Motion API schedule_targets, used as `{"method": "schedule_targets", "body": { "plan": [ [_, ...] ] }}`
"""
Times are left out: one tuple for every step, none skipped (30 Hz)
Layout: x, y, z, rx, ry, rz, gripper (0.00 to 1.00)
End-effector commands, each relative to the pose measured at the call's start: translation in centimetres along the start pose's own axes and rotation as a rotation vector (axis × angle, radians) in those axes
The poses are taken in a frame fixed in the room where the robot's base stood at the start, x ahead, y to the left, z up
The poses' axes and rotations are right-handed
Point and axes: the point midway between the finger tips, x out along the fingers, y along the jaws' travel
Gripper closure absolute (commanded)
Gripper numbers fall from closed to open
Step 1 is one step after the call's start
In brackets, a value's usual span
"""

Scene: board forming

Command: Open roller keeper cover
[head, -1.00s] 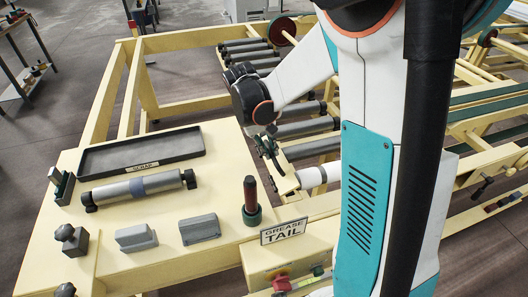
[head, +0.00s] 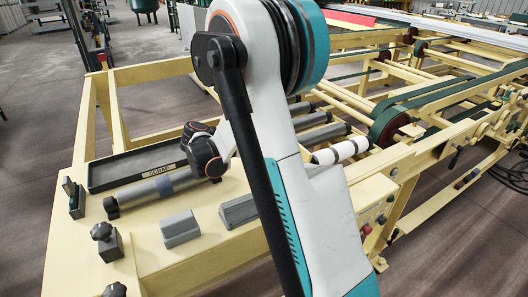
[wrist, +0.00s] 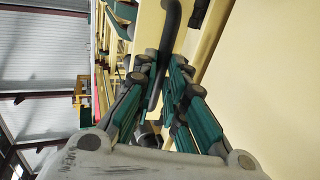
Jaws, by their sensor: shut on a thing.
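In the wrist view, my gripper (wrist: 161,68) has its green-padded fingers closed around a dark bar (wrist: 169,35), which runs up between the fingertips and curves at its top. I cannot tell whether this bar belongs to the roller keeper cover. Pale yellow surfaces lie beside it. In the head view, my wrist is low near the right end of a grey roller on the yellow table, and my own arm hides the fingers. No keeper cover can be made out there. A white roller (head: 341,151) sits in the frame to the right of my arm.
The yellow table (head: 195,255) carries a black scrap tray (head: 110,177), a grey roller (head: 160,188) and two grey blocks (head: 180,229) (head: 238,210). Dark clamp-like parts (head: 105,240) stand at the left. The yellow conveyor frame (head: 365,195) and its belts fill the right side.

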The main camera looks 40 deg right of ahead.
Motion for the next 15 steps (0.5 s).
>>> {"method": "schedule_targets", "body": {
  "plan": [
    [0.09,-0.78,-0.05,-0.001,0.001,0.024,1.00],
    [0.06,-0.88,-0.05,-0.001,0.001,0.038,1.00],
    [0.03,-0.95,-0.04,-0.001,0.001,0.057,1.00],
    [0.01,-1.02,-0.03,-0.001,0.001,0.068,1.00],
    [-0.02,-1.06,-0.03,-0.001,0.001,0.079,1.00],
    [-0.04,-1.11,-0.02,0.000,0.000,0.093,1.00],
    [-0.06,-1.16,-0.02,0.000,0.000,0.101,1.00],
    [-0.08,-1.19,-0.01,0.000,0.000,0.109,1.00],
    [-0.10,-1.21,0.00,0.000,-0.001,0.118,1.00],
    [-0.11,-1.24,0.01,0.000,-0.001,0.123,1.00],
    [-0.13,-1.27,0.01,0.000,-0.001,0.127,1.00],
    [-0.14,-1.28,0.02,0.000,-0.001,0.132,1.00],
    [-0.15,-1.28,0.03,0.000,-0.001,0.135,1.00],
    [-0.16,-1.27,0.03,0.000,-0.001,0.138,1.00],
    [-0.17,-1.26,0.04,0.000,-0.002,0.140,1.00]
  ]
}}
